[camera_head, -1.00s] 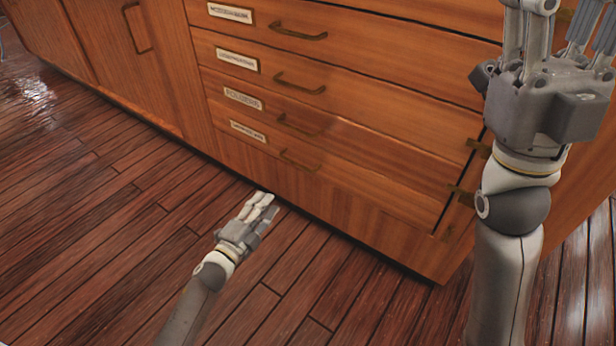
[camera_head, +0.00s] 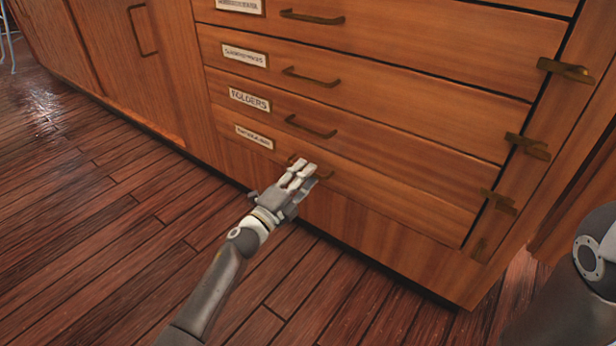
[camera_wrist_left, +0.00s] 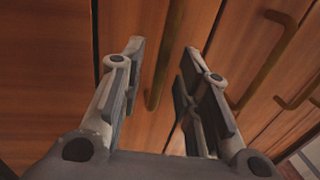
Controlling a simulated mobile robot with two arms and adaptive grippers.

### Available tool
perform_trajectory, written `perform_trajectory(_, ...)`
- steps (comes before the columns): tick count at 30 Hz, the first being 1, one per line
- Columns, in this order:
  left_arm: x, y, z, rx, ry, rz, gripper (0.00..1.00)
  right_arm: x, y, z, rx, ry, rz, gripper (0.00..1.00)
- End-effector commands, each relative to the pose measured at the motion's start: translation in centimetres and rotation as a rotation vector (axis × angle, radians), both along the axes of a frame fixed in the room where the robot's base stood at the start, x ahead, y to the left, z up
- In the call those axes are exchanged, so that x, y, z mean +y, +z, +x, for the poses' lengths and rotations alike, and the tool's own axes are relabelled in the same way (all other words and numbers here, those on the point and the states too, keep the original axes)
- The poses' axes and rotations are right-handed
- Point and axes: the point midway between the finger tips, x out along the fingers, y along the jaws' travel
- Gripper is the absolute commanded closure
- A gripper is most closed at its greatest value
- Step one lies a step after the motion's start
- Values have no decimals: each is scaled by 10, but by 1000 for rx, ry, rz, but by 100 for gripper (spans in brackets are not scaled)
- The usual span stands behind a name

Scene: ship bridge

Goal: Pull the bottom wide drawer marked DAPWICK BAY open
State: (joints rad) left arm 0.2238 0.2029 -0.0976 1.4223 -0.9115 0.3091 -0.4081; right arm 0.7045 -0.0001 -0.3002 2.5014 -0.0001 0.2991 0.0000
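The bottom wide drawer (camera_head: 400,201) is flush with the cabinet front. Its label (camera_head: 254,136) is too blurred to read. Its brass bar handle (camera_head: 326,174) is partly hidden behind my left gripper (camera_head: 304,171), which reaches it from the lower left. In the left wrist view the two fingers of my left gripper (camera_wrist_left: 166,50) are spread apart. A brass handle (camera_wrist_left: 160,68) shows in the gap between them, apparently just beyond the fingertips; I cannot tell whether they touch it. My right gripper is out of view; only part of my right arm shows at the right edge.
Above is a drawer labelled FOLDERS (camera_head: 250,99) with its own handle (camera_head: 310,127), and more drawers higher up. Brass catches (camera_head: 528,146) jut out along the cabinet's right side. The wooden floor (camera_head: 130,240) before the cabinet is clear.

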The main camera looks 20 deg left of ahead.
Motion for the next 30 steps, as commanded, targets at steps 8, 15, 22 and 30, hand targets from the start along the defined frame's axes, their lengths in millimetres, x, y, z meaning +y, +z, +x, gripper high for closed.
perform_trajectory(8,-6,3,17,1,1,0,69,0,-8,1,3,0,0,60)
perform_trajectory(15,-6,3,17,1,0,-1,69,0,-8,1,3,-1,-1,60)
perform_trajectory(22,-6,3,17,1,0,-1,99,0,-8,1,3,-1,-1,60)
perform_trajectory(30,-6,3,17,1,0,-1,100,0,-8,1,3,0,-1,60)
